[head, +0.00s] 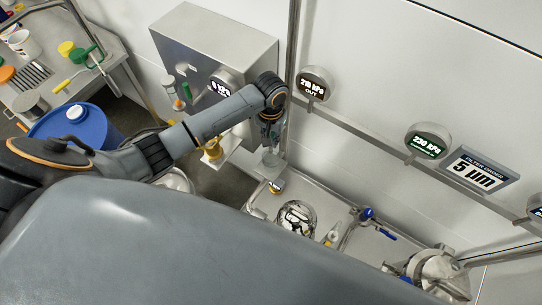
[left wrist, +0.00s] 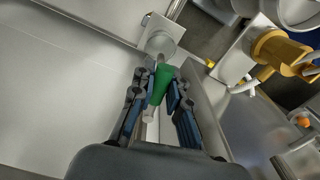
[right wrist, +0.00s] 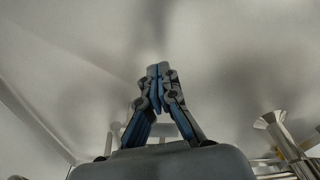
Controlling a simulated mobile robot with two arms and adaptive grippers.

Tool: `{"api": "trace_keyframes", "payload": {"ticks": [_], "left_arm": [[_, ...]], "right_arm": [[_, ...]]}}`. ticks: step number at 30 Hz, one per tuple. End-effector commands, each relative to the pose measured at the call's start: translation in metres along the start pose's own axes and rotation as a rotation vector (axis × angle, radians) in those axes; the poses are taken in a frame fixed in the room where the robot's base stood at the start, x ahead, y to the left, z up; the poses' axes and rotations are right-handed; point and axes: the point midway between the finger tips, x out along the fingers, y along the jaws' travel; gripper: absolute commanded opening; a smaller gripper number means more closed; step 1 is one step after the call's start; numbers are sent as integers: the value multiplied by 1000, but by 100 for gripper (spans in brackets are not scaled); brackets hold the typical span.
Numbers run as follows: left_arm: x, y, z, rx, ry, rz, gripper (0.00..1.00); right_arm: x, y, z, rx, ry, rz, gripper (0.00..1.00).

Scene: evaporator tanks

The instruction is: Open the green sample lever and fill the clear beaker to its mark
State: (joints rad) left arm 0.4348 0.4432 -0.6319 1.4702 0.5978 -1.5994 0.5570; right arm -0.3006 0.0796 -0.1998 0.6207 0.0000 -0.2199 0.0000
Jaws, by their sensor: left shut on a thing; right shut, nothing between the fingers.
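The green sample lever (left wrist: 158,86) is between the fingers of my left gripper (left wrist: 158,98), which is shut on it. A steel fitting (left wrist: 160,45) is at its far end. In the head view my left gripper (head: 270,120) points down beside a vertical pipe, and its fingers are partly hidden. My right gripper (right wrist: 157,88) is shut and empty in the right wrist view, away from any object.
A steel tray bench (head: 330,213) holds a shiny bowl (head: 296,217) and a blue-handled valve (head: 367,214). Pressure gauges (head: 314,84) line the wall rail. A steel wall box (head: 215,50) and a blue drum (head: 78,130) are at left. My own grey body hides much of the foreground.

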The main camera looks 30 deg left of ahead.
Motion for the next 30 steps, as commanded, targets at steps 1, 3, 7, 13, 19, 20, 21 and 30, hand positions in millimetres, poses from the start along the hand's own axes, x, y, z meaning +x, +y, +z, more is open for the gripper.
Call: {"api": "trace_keyframes", "payload": {"ticks": [1,3,7,13,19,20,21,30], "left_arm": [[-1,0,-1,1,2,0,0],[-1,0,-1,-1,2,1,0],[0,7,-1,-98,1,4,0],[-1,10,-2,-184,3,1,0],[-1,11,-2,-202,3,3,0],[-1,13,-2,-226,2,3,0],[-1,15,-3,-267,1,5,0],[-1,17,-4,-336,3,2,0]], "right_arm": [[0,0,0,0,0,0,0],[0,0,0,0,0,0,0],[0,0,0,0,0,0,0],[0,0,0,0,0,0,0],[0,0,0,0,0,0,0],[0,0,0,0,0,0,0],[0,0,0,0,0,0,0],[0,0,0,0,-1,0,0]]}}
